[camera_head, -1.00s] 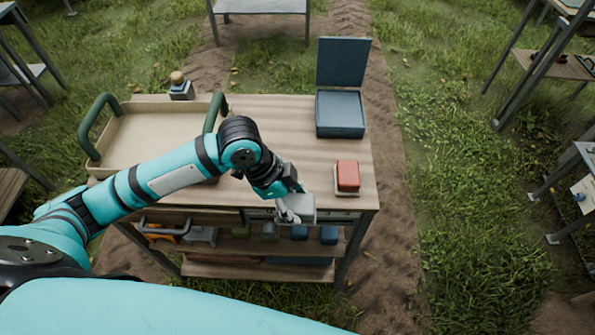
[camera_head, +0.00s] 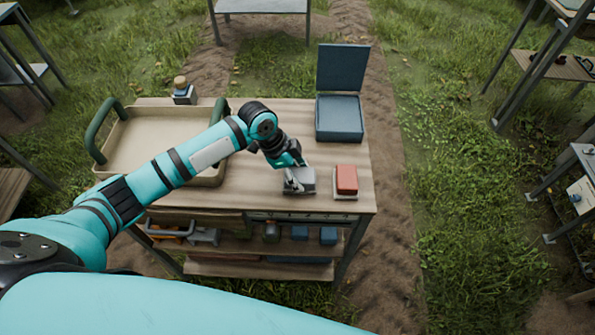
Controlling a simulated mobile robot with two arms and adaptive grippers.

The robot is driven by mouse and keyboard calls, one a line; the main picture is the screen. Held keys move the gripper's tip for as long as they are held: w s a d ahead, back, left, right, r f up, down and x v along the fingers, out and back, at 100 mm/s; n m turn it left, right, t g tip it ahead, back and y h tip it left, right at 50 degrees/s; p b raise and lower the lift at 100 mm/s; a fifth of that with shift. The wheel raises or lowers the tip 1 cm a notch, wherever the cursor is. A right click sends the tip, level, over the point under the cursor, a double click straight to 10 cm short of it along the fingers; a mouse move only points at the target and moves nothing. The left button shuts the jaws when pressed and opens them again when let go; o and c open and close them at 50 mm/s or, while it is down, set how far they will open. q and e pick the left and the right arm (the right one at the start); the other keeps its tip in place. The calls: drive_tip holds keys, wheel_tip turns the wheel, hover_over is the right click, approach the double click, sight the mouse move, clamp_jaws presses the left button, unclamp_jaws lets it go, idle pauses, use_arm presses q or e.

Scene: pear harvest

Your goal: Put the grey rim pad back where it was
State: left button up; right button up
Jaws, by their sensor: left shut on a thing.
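The grey rim pad (camera_head: 303,185) is a small grey block at the front right of the wooden table top (camera_head: 240,185). My gripper hides part of the pad. My right gripper is not in view.
A red block (camera_head: 346,180) on a pale base stands just right of the pad. A blue open-lidded box (camera_head: 339,119) is behind it. A beige tray (camera_head: 150,122) with green handles fills the left. A small stamp-like object (camera_head: 183,92) stands behind. A shelf below holds several blocks.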

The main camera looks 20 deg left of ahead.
use_arm(q)
drive_tip(key=o, duration=1.1)
drive_tip(key=shift+f, duration=0.1)
drive_tip(key=b+v, duration=0.1)
drive_tip(key=v, duration=1.1)
